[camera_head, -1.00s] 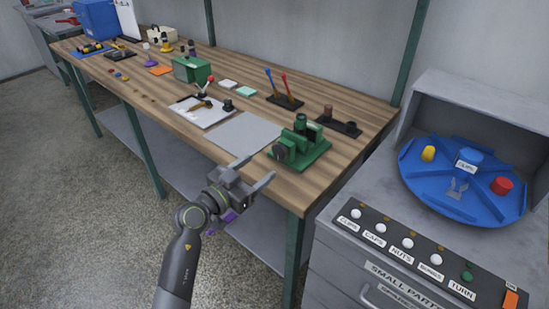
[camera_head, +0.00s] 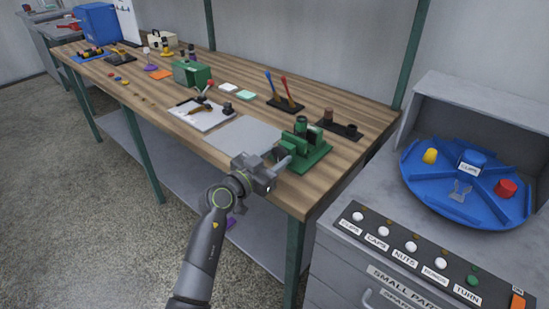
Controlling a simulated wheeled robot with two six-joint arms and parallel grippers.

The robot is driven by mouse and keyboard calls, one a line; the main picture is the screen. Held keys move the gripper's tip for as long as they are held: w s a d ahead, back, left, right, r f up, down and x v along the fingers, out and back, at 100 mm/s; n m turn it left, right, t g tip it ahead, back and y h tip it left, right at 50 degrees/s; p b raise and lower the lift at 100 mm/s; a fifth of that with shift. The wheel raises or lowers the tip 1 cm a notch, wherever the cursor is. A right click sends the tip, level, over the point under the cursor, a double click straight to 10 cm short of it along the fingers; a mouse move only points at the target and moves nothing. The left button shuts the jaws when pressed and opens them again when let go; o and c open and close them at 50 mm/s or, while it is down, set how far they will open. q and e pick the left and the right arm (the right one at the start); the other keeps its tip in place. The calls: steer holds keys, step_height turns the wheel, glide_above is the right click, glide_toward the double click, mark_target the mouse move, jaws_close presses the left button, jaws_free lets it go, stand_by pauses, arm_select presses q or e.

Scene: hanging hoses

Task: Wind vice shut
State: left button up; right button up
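The green vice (camera_head: 308,148) stands on the front right part of the wooden workbench, on a green base. My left gripper (camera_head: 280,156) is at the front left side of the vice, with its fingers pointing at it. The fingers look apart, and the tips overlap the vice's near end in the picture. The gripper hides that end, so I cannot tell whether it touches the handle. The vice's jaw gap is too small to judge. My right gripper is not in view.
A grey mat (camera_head: 243,137) lies left of the vice. A grey cabinet with a blue carousel (camera_head: 466,185) and a button panel (camera_head: 420,252) is on the right. The floor at left is clear.

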arm_select(q)
steer(key=c, duration=0.4)
steer(key=shift+r+p, duration=0.1)
steer(key=shift+p, duration=0.25)
steer(key=shift+c, duration=0.2)
steer(key=shift+r+m+p, duration=0.1)
steer(key=shift+m+p, duration=0.4)
steer(key=shift+p, duration=0.45)
steer(key=shift+m+p, duration=0.9)
steer(key=shift+p, duration=0.25)
steer(key=shift+m+p, duration=0.8)
steer(key=shift+p, duration=0.1)
steer(key=shift+f+m+p, duration=0.25)
steer(key=shift+m+p, duration=0.15)
steer(key=shift+m, duration=0.2)
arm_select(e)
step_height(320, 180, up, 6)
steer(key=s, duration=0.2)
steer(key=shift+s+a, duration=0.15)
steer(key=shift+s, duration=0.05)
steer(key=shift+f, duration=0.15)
arm_select(q)
steer(key=o, duration=1)
